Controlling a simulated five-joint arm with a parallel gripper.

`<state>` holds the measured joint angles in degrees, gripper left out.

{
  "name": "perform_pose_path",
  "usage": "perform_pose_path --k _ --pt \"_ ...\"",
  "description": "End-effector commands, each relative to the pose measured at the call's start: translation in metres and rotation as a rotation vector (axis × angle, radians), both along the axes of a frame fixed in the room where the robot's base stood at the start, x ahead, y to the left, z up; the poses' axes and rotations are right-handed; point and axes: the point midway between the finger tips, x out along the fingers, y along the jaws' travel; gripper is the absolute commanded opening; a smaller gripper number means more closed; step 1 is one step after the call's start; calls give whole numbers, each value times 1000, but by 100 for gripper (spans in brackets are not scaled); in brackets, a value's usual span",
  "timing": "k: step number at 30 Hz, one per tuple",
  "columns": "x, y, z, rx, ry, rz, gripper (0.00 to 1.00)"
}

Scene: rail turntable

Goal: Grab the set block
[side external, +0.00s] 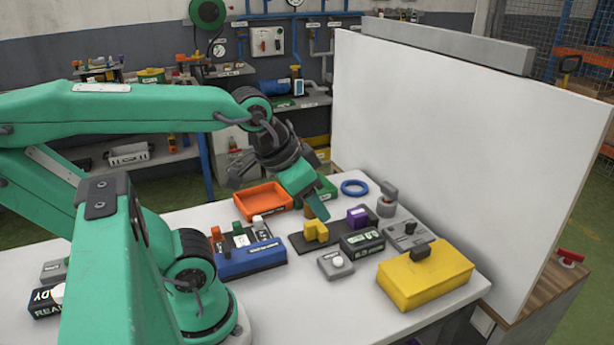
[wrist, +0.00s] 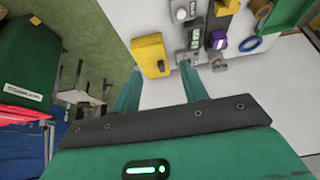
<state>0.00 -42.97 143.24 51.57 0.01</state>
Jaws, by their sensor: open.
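A dark block with pale lettering (side external: 362,242) sits on the table behind the grey button box. A purple block with a white label (side external: 357,216) stands just behind it; it also shows in the wrist view (wrist: 249,43). A black block whose lettering starts "READ" (side external: 45,302) lies at the left, partly behind my arm. I cannot read "SET" on any block. My gripper (side external: 318,208) is open and points down above the dark rail, near the small yellow block (side external: 315,232). In the wrist view, its spread fingers (wrist: 161,70) show nothing held between them.
A yellow box with a black knob (side external: 425,275) is at the front right, and a grey button box (side external: 335,264) left of it. A blue unit (side external: 250,262), orange tray (side external: 263,201) and blue ring (side external: 354,187) surround the rail. A white panel (side external: 450,140) walls the right.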

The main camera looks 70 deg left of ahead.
Motion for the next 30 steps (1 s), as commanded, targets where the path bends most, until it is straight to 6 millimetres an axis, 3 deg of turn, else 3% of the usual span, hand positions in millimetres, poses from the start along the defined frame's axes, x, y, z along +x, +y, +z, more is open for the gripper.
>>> perform_pose_path --k 13,14,17,30 --pt "0 0 0 0 0 0 44" --pt "0 0 0 0 0 0 46" --pt "0 0 0 0 0 0 65" --pt "4 2 1 3 7 1 65"
